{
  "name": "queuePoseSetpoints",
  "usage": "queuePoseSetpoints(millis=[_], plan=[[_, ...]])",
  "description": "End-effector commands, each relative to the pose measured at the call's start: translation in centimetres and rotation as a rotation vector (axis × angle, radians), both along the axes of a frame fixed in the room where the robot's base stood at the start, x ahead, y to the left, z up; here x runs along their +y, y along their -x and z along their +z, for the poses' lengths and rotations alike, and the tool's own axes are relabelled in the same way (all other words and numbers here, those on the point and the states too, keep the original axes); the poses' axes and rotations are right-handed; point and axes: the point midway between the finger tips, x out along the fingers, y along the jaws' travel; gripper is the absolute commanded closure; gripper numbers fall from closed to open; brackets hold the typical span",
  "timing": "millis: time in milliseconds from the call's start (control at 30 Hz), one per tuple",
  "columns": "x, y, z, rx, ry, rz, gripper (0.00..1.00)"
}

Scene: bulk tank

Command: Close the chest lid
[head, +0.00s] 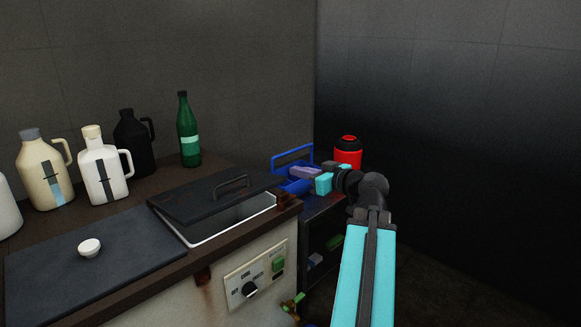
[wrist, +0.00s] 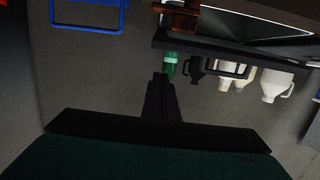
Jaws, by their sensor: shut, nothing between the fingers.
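The chest is set into the counter, with a white-rimmed opening (head: 232,222) showing at the front. Its dark lid (head: 190,205), with a bar handle (head: 232,184), is part open, its front edge raised above the rim. The lid also shows upside down in the wrist view (wrist: 200,47), with its handle (wrist: 228,71) beyond. My gripper (wrist: 160,76) is shut and empty, apart from the lid. In the head view my arm is right of the chest, and the fingertips are hard to make out there.
Several jugs (head: 103,170) and a green bottle (head: 188,132) stand along the back of the counter. A flat dark cover (head: 100,275) with a white knob (head: 89,247) lies left of the opening. A blue basket (head: 292,154) and red container (head: 348,155) are beyond the chest's right end.

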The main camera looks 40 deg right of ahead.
Motion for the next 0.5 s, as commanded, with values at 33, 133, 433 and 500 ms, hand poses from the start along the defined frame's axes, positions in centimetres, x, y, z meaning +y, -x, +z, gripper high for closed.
queuePoseSetpoints(millis=[33, 133, 433, 500], plan=[[0.0, 0.9, -0.1, 0.0, 0.001, -0.003, 1.0], [0.0, 1.9, -0.4, -0.001, 0.001, -0.001, 1.0], [0.0, 3.4, -0.4, -0.001, 0.0, 0.001, 1.0], [0.0, 3.5, -0.4, -0.001, 0.0, 0.001, 1.0]])
